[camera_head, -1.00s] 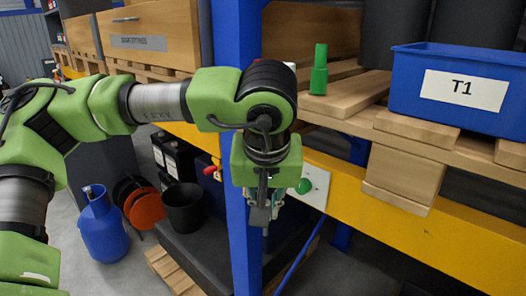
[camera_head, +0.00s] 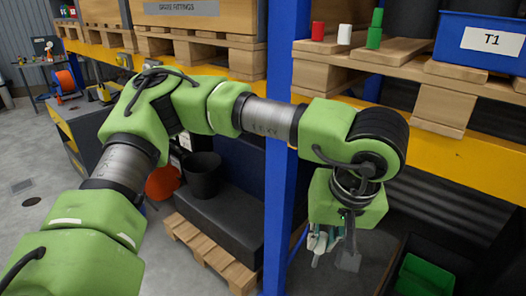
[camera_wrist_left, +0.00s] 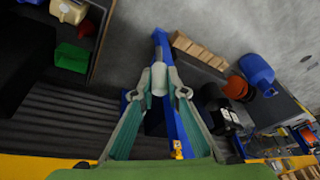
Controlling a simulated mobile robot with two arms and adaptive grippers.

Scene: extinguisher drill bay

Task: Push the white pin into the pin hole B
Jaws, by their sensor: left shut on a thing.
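My left gripper (camera_head: 322,243) hangs low in front of the rack, below the yellow beam. In the left wrist view, its fingers are shut on a pale cylinder (camera_wrist_left: 159,78), which looks like the white pin. On the shelf stand a short red block (camera_head: 317,31), a short white block (camera_head: 344,35) and a taller green piece (camera_head: 375,29) with a narrower top. Pin hole B cannot be made out in either view. My right gripper is not in view.
A blue upright (camera_head: 280,190) stands just left of the gripper. The yellow beam (camera_head: 455,160) runs above it. A blue T1 bin (camera_head: 470,60) sits on the shelf. A green crate (camera_head: 425,275) is low at right. A black bucket (camera_head: 203,175) stands on a dark box.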

